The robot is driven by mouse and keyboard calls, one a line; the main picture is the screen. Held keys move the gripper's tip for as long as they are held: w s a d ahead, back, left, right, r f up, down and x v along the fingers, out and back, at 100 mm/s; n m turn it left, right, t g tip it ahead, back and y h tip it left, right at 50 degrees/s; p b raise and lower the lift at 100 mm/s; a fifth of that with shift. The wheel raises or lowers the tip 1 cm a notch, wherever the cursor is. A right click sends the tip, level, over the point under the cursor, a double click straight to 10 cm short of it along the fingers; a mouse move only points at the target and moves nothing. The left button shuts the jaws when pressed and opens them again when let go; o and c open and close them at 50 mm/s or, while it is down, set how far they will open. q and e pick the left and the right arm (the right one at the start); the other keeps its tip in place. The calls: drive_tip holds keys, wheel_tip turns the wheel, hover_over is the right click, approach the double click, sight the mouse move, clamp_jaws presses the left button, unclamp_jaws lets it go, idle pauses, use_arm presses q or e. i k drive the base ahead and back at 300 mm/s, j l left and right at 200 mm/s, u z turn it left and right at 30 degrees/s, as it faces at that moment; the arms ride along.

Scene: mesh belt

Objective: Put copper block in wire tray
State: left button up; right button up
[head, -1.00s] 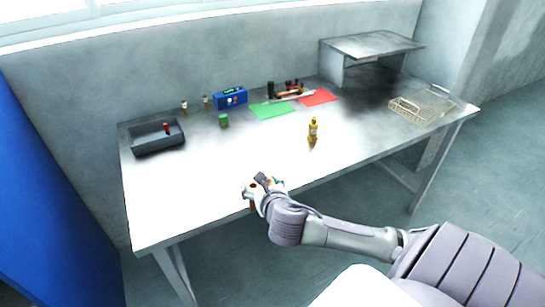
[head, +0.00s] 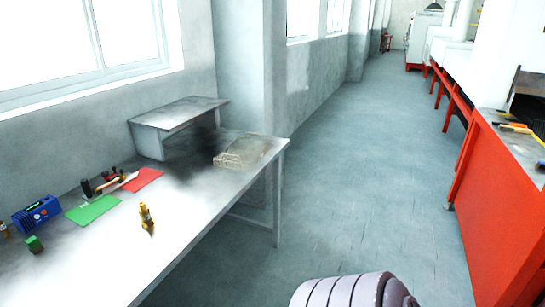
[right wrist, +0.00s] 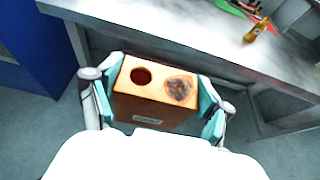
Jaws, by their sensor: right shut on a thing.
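The copper block (right wrist: 155,104) is an orange-brown block with a dark round hole and a dark rough patch on top. My right gripper (right wrist: 155,92) is shut on it, one finger on each side, in the right wrist view. The block is held in front of the table's edge, over the floor. The wire tray (head: 242,153) is a shallow mesh basket at the right end of the table in the head view. Neither gripper shows in the head view. My left gripper is in neither current view.
The metal table (head: 130,240) carries a yellow bottle (head: 146,217), green mat (head: 92,210), red mat (head: 143,180), blue box (head: 37,214) and green block (head: 34,244). A raised shelf (head: 178,113) stands behind the tray. Open floor (head: 350,180) lies right of the table, with a red-framed machine (head: 500,200) beyond.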

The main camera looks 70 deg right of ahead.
sight(248, 151)
drive_tip(key=i+l+z, duration=0.25)
drive_tip(key=l, duration=0.3)
drive_tip(key=i+l+z, duration=0.25)
drive_tip(key=l, duration=0.25)
drive_tip(key=i+l+z, duration=0.25)
drive_tip(key=l, duration=0.2)
drive_tip(key=i+l, duration=0.05)
